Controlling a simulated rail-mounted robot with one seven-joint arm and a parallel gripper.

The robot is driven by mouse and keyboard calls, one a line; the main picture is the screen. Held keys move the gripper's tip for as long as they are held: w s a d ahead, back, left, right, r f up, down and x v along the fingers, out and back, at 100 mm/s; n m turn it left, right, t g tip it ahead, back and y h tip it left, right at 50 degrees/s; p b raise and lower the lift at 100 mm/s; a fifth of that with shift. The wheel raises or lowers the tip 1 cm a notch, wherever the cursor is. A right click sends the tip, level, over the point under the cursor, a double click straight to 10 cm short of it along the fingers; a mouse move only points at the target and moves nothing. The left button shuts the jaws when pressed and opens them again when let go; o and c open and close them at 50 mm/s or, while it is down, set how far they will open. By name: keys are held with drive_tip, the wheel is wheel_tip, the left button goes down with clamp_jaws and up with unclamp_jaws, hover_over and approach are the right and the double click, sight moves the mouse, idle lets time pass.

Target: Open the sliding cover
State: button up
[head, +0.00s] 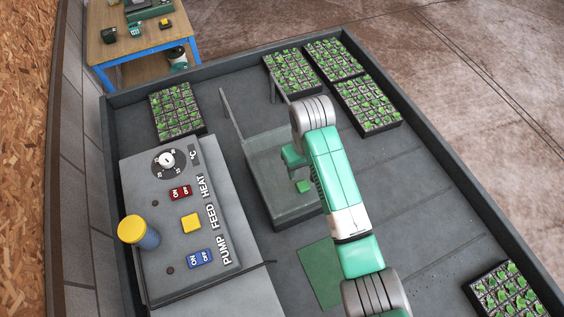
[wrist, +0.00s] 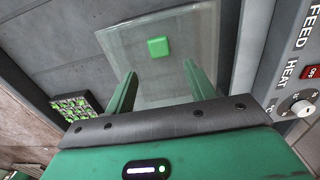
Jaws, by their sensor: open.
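The sliding cover (head: 283,203) is a translucent grey panel in the middle of the grey bed, with a small green square knob (head: 303,186) on it. In the wrist view the cover (wrist: 185,72) lies ahead of my gripper, and the knob (wrist: 158,47) is beyond the fingertips, roughly between their lines. My gripper (head: 294,158) is above the cover, just behind the knob in the head view. Its two green fingers (wrist: 160,75) are apart with nothing between them. My forearm hides part of the cover's right side in the head view.
A control panel (head: 222,257) with a dial, switches and a yellow-capped post (head: 132,230) stands left of the cover. Seedling trays (head: 176,111) sit around the bed. A green flat plate (head: 319,273) lies in front. The bed's right side is mostly clear.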

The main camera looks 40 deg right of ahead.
sight(303, 185)
drive_tip(key=f, duration=0.2)
drive_tip(key=f+b, duration=0.1)
drive_tip(key=f, duration=0.4)
drive_tip(key=shift+s+a+f, duration=0.1)
drive_tip(key=shift+s+f, duration=0.3)
clamp_jaws()
drive_tip(key=shift+w, duration=0.1)
